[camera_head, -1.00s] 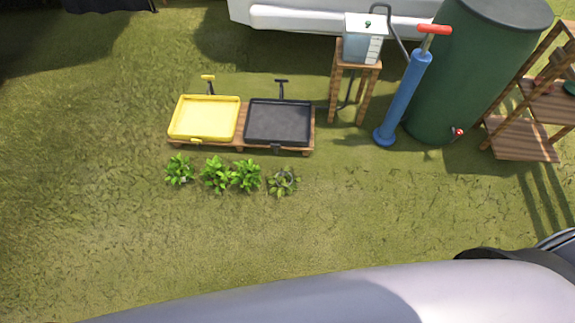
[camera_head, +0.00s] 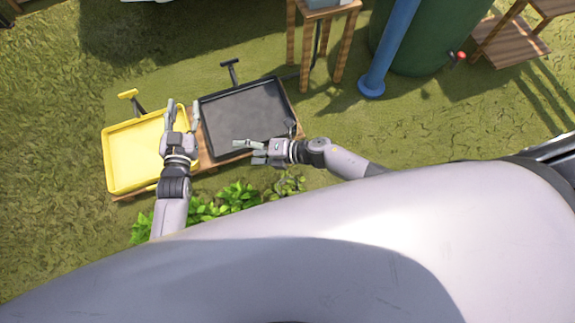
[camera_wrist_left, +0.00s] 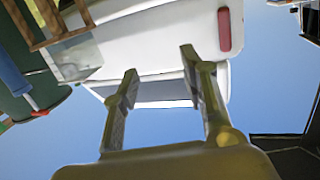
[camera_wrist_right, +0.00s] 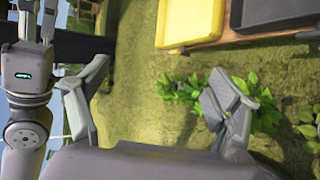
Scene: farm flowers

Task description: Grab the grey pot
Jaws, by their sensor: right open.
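I cannot clearly make out a grey pot in the current views. A small greyish-green plant (camera_head: 290,184), at the right end of the row of plants, is partly hidden behind my own body in the head view. My right gripper (camera_head: 249,151) is open and empty above the near edge of the black tray. In the right wrist view its fingers (camera_wrist_right: 155,95) are wide apart, with leafy plants behind the right finger. My left gripper (camera_head: 183,110) is open and empty above the yellow tray, pointing away; its spread fingers (camera_wrist_left: 162,90) face a white vehicle and the sky.
A yellow tray (camera_head: 118,160) and a black tray (camera_head: 245,110) sit on a wooden pallet. Green leafy plants (camera_head: 235,197) grow in front. A blue pump (camera_head: 388,50), a dark green barrel (camera_head: 415,50) and wooden shelves (camera_head: 510,42) stand at the back right. Grass lies open left.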

